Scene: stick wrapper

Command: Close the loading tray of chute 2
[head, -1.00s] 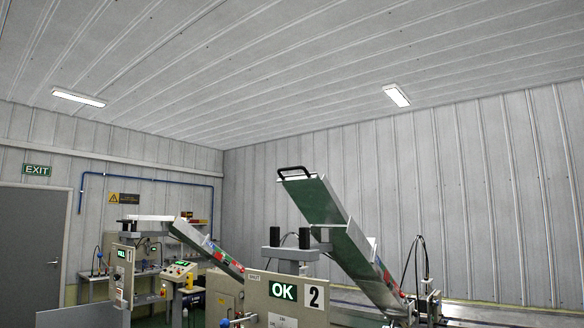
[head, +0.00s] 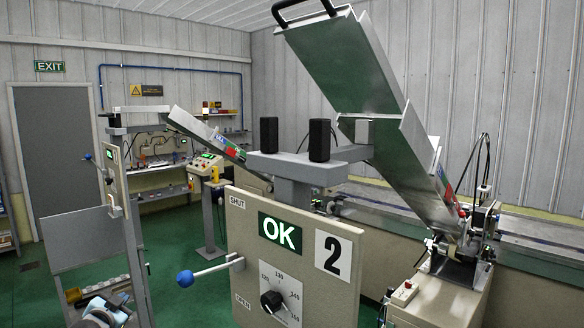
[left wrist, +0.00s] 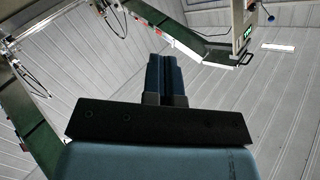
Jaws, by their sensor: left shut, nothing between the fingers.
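Chute 2 (head: 415,170) slopes down to the right behind a beige panel (head: 335,285) marked 2. Its loading tray (head: 345,70), a metal trough, tilts upward at the chute's upper end, with a black handle (head: 305,12) cut off by the top edge. A lever with a blue ball (head: 185,278) sticks out left of the panel, between the SHUT and OPEN labels. The panel display (head: 280,231) reads OK. My left gripper (head: 118,300) is low at the left, well away from the tray and lever. In the left wrist view its fingers (left wrist: 166,75) are shut and empty. My right gripper is out of view.
Two black posts (head: 319,140) stand on a grey bracket above the panel. Another chute station with its own panel (head: 113,180) stands at the left. A conveyor (head: 380,196) runs behind. Green floor (head: 190,295) is clear between the stations.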

